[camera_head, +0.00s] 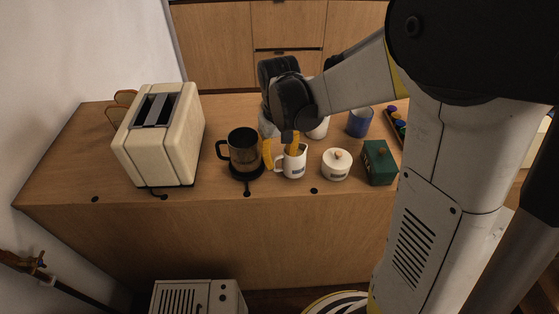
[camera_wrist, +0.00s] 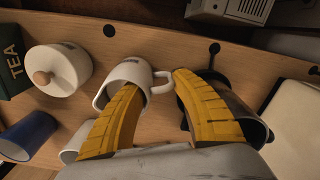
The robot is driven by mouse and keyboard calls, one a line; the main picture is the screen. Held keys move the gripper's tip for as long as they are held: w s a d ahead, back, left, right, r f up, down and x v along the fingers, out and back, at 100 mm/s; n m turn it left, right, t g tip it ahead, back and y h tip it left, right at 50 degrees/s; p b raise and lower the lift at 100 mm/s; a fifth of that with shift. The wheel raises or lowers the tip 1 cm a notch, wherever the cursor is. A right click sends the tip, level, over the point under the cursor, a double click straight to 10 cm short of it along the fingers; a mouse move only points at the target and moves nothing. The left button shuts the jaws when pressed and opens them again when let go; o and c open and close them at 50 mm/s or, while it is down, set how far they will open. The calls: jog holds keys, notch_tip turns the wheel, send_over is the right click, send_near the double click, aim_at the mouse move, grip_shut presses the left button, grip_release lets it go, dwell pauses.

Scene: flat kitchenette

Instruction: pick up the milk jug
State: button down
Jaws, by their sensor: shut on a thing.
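The milk jug (camera_head: 294,166) is a small white jug with a side handle and a dark label, near the front edge of the wooden counter. It also shows in the wrist view (camera_wrist: 124,73). My gripper (camera_head: 281,160) reaches down over it with two yellow fingers, which also show in the wrist view (camera_wrist: 155,82). One finger is in the jug's mouth; the other is outside, beyond the handle. The gripper is shut on the jug's handle side. I cannot tell whether the jug's base touches the counter.
A dark coffee pot (camera_head: 243,152) stands close left of the fingers, with a cream toaster (camera_head: 160,140) beyond. Right of the jug are a white lidded pot (camera_head: 336,165) and a green tea box (camera_head: 379,163). A blue cup (camera_head: 360,122) stands behind them. The counter's front strip is mostly clear.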

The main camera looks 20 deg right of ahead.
notch_tip(320, 180, up, 3)
jog(key=shift+f+p, duration=0.2)
jog(key=shift+p, duration=0.35)
jog(key=shift+s+d+r, duration=0.15)
jog(key=shift+d+r, duration=0.1)
jog(key=s+d+r+p, duration=0.3)
jog(key=s+d+r, duration=0.2)
jog(key=d, duration=0.4)
jog(key=shift+d+r+p, duration=0.35)
jog(key=shift+d+r, duration=0.05)
jog(key=shift+r, duration=0.35)
jog(key=shift+s, duration=0.1)
dwell(2.1)
